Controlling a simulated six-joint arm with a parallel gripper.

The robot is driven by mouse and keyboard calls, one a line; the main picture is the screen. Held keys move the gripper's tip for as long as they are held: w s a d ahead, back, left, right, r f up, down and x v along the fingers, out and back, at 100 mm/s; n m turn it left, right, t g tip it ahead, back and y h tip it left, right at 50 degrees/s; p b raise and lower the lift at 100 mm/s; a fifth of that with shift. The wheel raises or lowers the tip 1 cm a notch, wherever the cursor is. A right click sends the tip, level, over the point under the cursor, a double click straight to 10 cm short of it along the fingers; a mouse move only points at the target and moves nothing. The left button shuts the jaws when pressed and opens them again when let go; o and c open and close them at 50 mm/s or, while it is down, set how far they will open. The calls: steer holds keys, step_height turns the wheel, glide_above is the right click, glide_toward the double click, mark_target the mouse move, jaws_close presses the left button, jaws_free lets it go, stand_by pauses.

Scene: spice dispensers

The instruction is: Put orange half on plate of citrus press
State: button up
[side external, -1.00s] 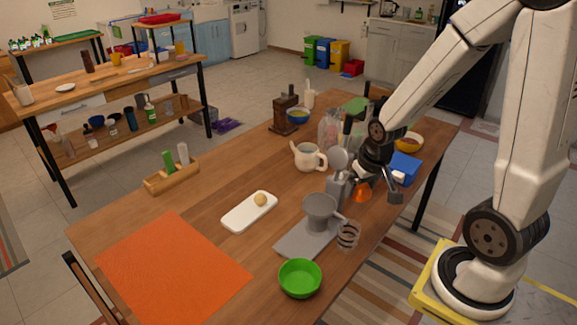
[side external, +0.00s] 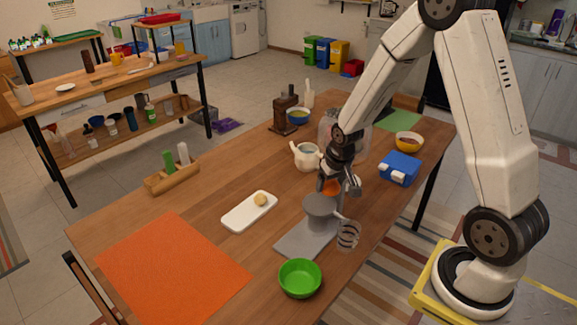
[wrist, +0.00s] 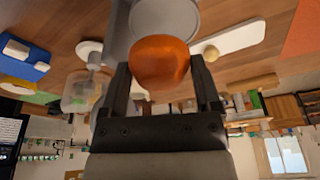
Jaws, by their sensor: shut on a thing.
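The orange half (side external: 331,187) is between the fingers of my gripper (side external: 338,188), which is shut on it. The wrist view also shows the orange half (wrist: 162,62), rounded skin towards the camera, between both fingers of the gripper (wrist: 163,75). The grey citrus press (side external: 306,238) stands on the table, with its round plate (side external: 320,206) on top. The orange half is just above the back right of that plate; whether they touch is unclear. In the wrist view, the round grey plate (wrist: 168,14) shows beyond the orange half.
A green bowl (side external: 300,280) is in front, and a white tray (side external: 237,218) with a pale ball lies left. A cream jug (side external: 304,158) stands behind. A blue box (side external: 401,169) is at the right. The orange mat (side external: 175,270) is bare.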

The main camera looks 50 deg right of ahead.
mark_target(318, 202)
steer(key=shift+w+d+f, duration=0.25)
steer(key=shift+w+f, duration=0.55)
steer(key=shift+f, duration=0.15)
steer(key=shift+w+d+f, duration=0.2)
steer(key=shift+w+f, duration=0.55)
steer(key=shift+f, duration=0.15)
steer(key=shift+w+f, duration=0.15)
steer(key=shift+f, duration=1.7)
steer(key=shift+f, duration=0.1)
steer(key=o, duration=0.7)
steer(key=shift+w, duration=0.1)
steer(key=shift+c, duration=0.2)
steer(key=shift+v, duration=6.15)
